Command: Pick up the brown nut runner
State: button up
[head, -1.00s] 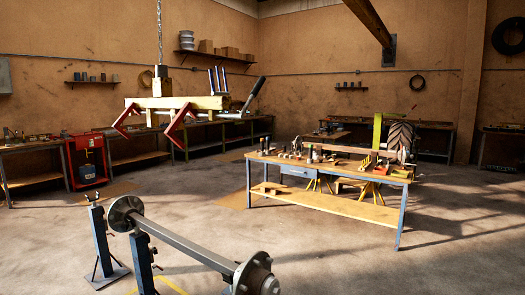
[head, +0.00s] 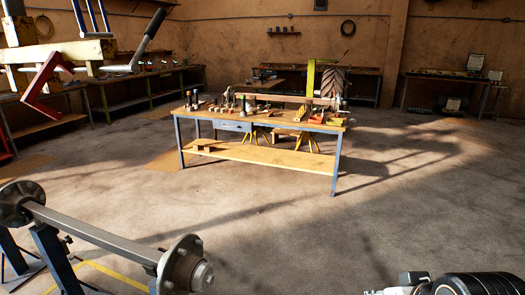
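The workbench (head: 262,156) with a wooden top and blue legs stands in the middle of the head view. Several small tools and parts lie on its top, too small to tell apart. I cannot tell which of them, if any, is the brown nut runner. A pale and black piece (head: 412,281) and a black ribbed cylinder (head: 478,286) show at the bottom right edge, seemingly part of my arm end. They are well apart from the workbench. The fingertips cannot be made out, so whether my gripper is open or shut is unclear.
A trailer axle (head: 95,235) on blue stands lies at the lower left. A hoisted yellow beam with red hooks (head: 45,75) hangs at the upper left. Yellow stands (head: 311,143) and a tyre (head: 333,80) are by the bench. The floor (head: 300,230) before the bench is clear.

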aim_at(189, 94)
jog(key=i+z, duration=0.1)
jog(key=i, duration=0.95)
jog(key=i+z, duration=0.1)
jog(key=i, duration=0.95)
jog(key=i+j+u, duration=0.1)
jog(key=i+u, duration=0.6)
jog(key=i, duration=0.15)
jog(key=i+l+u, duration=0.2)
jog(key=i+u, duration=0.5)
jog(key=i, duration=3.55)
jog(key=i+j+z, duration=0.25)
jog(key=i+z, duration=0.15)
jog(key=i+j+z, duration=0.4)
jog(key=i, duration=0.2)
jog(key=i+j+z, duration=0.4)
jog(key=k+l+z, duration=0.1)
jog(key=k, duration=0.2)
jog(key=k+l+z, duration=0.15)
jog(key=k, duration=0.15)
